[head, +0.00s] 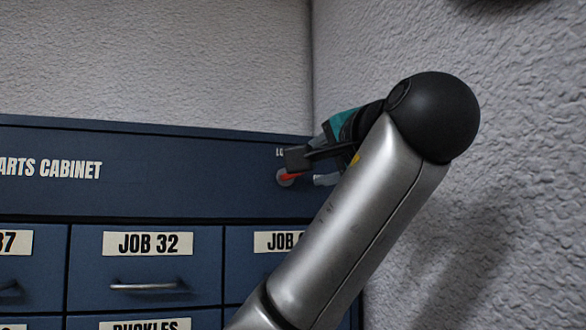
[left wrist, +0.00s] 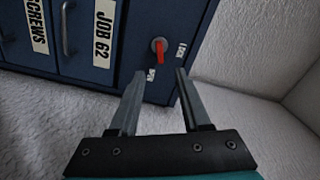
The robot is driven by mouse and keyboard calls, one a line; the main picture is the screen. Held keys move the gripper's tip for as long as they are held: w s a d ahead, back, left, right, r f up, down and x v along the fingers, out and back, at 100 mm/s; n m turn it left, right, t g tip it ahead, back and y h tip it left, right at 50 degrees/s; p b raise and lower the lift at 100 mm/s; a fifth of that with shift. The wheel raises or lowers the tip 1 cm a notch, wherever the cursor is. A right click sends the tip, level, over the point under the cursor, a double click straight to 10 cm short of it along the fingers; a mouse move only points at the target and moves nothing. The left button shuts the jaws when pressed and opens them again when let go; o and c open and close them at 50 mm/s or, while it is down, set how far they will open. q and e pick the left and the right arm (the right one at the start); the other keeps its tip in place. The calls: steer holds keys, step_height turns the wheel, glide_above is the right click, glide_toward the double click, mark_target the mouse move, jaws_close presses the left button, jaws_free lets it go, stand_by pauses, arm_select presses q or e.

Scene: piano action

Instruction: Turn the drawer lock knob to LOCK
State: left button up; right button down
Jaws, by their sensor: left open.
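The lock knob has a red handle (head: 291,177) on a pale round base, at the right end of the blue cabinet's top panel in the head view. My left gripper (head: 298,163) is in front of it and partly covers it. In the left wrist view the red knob (left wrist: 160,48) shows just beyond and between the fingertips of my open left gripper (left wrist: 160,73). Its handle points down the picture there. Two small white labels (left wrist: 181,51) sit near the knob, too small to read. I cannot tell whether the fingers touch the knob. My right gripper is not in view.
The blue cabinet (head: 200,190) has labelled drawers with bar handles, such as the JOB 32 drawer (head: 146,266), below the knob panel. A rough grey wall (head: 530,200) stands close on the right. My left arm hides the cabinet's lower right part.

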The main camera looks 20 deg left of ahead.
mark_target(284, 179)
arm_select(q)
steer(key=p+x, duration=0.8)
steer(key=x, duration=0.4)
steer(key=shift+w+a, duration=0.2)
steer(key=shift+w, duration=0.05)
jaws_close()
stand_by(0.3)
